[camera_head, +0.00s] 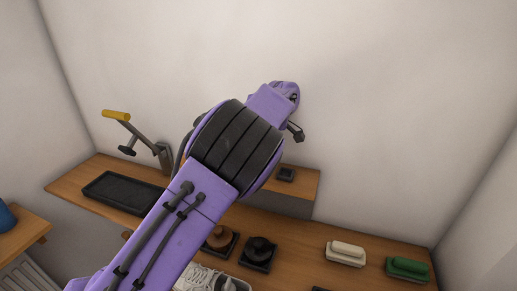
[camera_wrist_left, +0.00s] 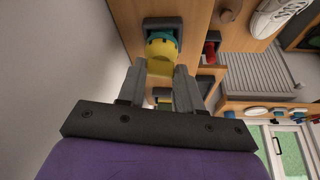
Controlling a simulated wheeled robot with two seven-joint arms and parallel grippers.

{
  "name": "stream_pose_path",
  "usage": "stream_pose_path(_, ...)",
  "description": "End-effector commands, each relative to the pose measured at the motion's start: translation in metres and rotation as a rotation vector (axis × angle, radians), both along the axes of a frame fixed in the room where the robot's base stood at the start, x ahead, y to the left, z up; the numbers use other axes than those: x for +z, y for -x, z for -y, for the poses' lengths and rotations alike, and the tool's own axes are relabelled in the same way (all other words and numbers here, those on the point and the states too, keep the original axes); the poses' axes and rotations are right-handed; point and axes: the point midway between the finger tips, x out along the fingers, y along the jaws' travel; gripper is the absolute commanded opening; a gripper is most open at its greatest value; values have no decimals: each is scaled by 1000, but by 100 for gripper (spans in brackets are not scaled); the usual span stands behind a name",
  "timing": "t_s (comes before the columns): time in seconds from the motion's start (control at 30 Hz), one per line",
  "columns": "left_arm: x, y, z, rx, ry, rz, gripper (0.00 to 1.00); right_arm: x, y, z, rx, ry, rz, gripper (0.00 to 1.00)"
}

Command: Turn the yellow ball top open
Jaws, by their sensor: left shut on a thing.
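In the left wrist view, the yellow ball top (camera_wrist_left: 160,48) sits against a teal part (camera_wrist_left: 162,36) in a dark grey square holder on the wooden bench. My left gripper (camera_wrist_left: 162,70) is shut on the yellow ball top, with one grey finger on each side of it. The ball's lower part is between the fingers. In the head view, my purple left arm reaches across the middle and hides the ball top. My right gripper is in neither view.
In the head view, a yellow-handled lever (camera_head: 117,115) stands at the back left beside a black tray (camera_head: 122,191). Dark and brown round knobs on square plates, a white shoe (camera_head: 194,279), and cream (camera_head: 346,252) and green (camera_head: 407,267) brushes lie along the bench (camera_head: 305,252). Walls close both sides.

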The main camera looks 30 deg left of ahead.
Motion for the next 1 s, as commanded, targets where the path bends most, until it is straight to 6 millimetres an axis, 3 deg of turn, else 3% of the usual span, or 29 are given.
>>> stream_pose_path(0.4, -5, 1, -1, 189, 2, -12, 4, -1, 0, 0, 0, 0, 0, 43)
stream_pose_path(0.97, -6, 1, -1, 217, 3, -13, 4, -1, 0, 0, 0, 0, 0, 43)
stream_pose_path(1.0, -6, 1, -1, 217, 3, -13, 45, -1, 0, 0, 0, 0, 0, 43)
